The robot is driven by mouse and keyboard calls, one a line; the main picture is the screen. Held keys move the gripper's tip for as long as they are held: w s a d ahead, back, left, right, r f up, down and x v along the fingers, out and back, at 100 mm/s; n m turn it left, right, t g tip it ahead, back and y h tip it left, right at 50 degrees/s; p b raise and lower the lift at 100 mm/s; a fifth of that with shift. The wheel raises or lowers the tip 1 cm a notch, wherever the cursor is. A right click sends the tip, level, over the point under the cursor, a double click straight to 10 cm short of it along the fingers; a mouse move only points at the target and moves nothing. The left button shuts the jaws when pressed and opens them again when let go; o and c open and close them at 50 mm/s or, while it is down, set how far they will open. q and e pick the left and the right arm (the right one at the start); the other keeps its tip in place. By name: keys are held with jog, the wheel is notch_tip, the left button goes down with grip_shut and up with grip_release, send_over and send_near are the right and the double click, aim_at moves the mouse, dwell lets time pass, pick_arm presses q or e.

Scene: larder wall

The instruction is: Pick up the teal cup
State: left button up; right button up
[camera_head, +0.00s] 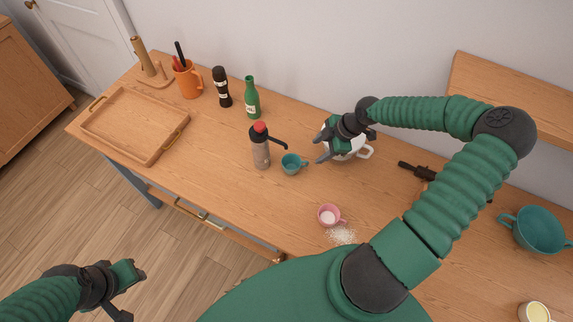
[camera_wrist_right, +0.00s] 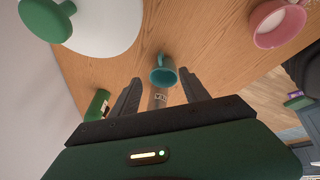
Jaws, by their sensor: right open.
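The teal cup (camera_head: 291,165) stands upright on the wooden counter (camera_head: 225,180), just right of a grey bottle with a red top. My right gripper (camera_head: 322,150) is open and empty, a little right of the cup and apart from it. In the right wrist view the teal cup (camera_wrist_right: 163,75) shows beyond and between the two spread fingers (camera_wrist_right: 160,86), with its handle pointing away. My left gripper (camera_head: 136,292) is open and empty, over the floor off the counter's front.
The red-topped bottle (camera_head: 260,150) has a spout reaching towards the cup. A white pot (camera_head: 362,152) stands behind my right gripper. A pink cup (camera_head: 329,216) with white grains spilled beside it stands in front. A green bottle (camera_head: 252,100) and a tray (camera_head: 155,153) are further left.

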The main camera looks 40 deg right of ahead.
aim_at(306, 162)
jog(key=x, duration=0.6)
jog(key=shift+w+d+f, duration=0.1)
jog(key=shift+d+f, duration=0.05)
jog(key=shift+f, duration=0.2)
jog(key=p+x, duration=0.2)
jog(key=x, duration=0.2)
jog(key=shift+a+f, duration=0.2)
jog(key=shift+f, duration=0.2)
jog(key=shift+a+f, duration=0.15)
jog(key=c, duration=0.3)
grip_shut()
